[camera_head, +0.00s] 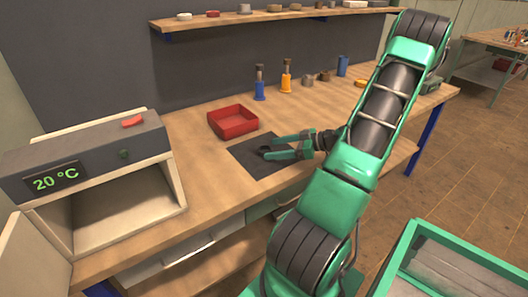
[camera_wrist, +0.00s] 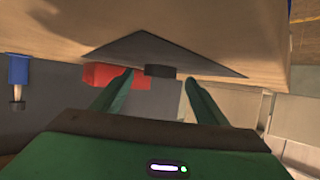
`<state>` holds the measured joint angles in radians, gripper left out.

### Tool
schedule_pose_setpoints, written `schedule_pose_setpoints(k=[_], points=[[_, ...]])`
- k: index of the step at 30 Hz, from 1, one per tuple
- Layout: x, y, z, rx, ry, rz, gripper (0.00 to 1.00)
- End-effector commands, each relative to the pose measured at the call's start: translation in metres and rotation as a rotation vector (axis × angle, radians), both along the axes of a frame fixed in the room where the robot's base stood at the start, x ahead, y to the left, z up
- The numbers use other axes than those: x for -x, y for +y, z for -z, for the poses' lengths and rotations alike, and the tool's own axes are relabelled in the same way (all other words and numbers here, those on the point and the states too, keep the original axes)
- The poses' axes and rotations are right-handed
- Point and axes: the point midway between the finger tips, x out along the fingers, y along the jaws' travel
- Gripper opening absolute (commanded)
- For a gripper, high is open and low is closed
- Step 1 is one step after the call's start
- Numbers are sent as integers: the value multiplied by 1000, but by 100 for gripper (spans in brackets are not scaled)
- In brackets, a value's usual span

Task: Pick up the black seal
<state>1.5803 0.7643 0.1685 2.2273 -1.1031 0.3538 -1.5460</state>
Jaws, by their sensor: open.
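The black seal (camera_head: 265,150) is a small dark piece on the dark grey mat (camera_head: 243,150) on the workbench. In the wrist view the seal (camera_wrist: 160,71) shows as a small dark block on the mat (camera_wrist: 205,67), between and beyond my fingertips. My gripper (camera_head: 272,147) is open, its two green fingers pointing left over the mat, close to the seal. In the wrist view my gripper (camera_wrist: 160,80) has its fingers apart, with nothing seen held between them. I cannot tell whether a finger touches the seal.
A red bin (camera_head: 233,122) stands just behind the mat. An open oven-like box reading 20 °C (camera_head: 90,185) is at the left. Bare bench lies between box and mat.

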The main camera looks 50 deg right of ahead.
Motion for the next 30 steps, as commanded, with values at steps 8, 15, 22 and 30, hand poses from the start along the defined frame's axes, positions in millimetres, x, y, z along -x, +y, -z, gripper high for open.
schedule_pose_setpoints(k=[8,15,22,30], points=[[-20,9,9,0,0,1,67],[-20,9,9,0,0,0,57],[-20,9,9,0,0,0,23],[-21,10,8,1,0,0,23]])
